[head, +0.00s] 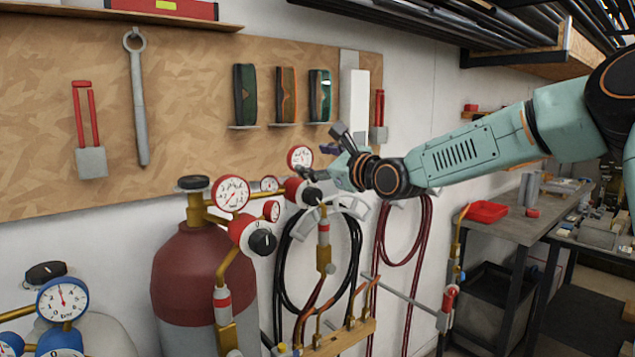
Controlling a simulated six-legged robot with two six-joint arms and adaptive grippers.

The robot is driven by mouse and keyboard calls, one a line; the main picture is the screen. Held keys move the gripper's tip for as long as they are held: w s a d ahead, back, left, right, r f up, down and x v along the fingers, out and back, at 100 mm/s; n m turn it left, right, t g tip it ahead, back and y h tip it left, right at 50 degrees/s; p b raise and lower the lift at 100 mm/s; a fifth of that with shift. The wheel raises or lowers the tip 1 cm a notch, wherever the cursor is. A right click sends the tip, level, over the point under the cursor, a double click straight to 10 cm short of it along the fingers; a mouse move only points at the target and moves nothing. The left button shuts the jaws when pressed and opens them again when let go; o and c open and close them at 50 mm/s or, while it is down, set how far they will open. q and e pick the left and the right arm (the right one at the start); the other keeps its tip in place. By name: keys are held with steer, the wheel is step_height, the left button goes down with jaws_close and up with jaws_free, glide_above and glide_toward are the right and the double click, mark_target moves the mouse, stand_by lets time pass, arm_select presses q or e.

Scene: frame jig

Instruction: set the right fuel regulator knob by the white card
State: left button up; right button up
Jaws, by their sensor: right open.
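Two fuel regulators with red-and-white bodies and white-faced gauges are at the centre. The nearer regulator (240,228) is on a maroon cylinder (190,262) and has a black knob (262,242). The regulator further right (296,186) has a smaller black knob (312,196). My right gripper (322,152) is open and empty, just above and right of that smaller knob; I cannot tell whether a finger touches its regulator. A plain white upright strip (355,100), possibly the white card, is on the board behind; no marking is legible. My left gripper is out of view.
A blue-rimmed gauge (62,299) on another cylinder is at lower left. Black hoses (287,265) and red hoses (427,235) hang on the wall. A torch rack (345,335) is below.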

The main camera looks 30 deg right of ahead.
steer(key=shift+r, duration=0.65)
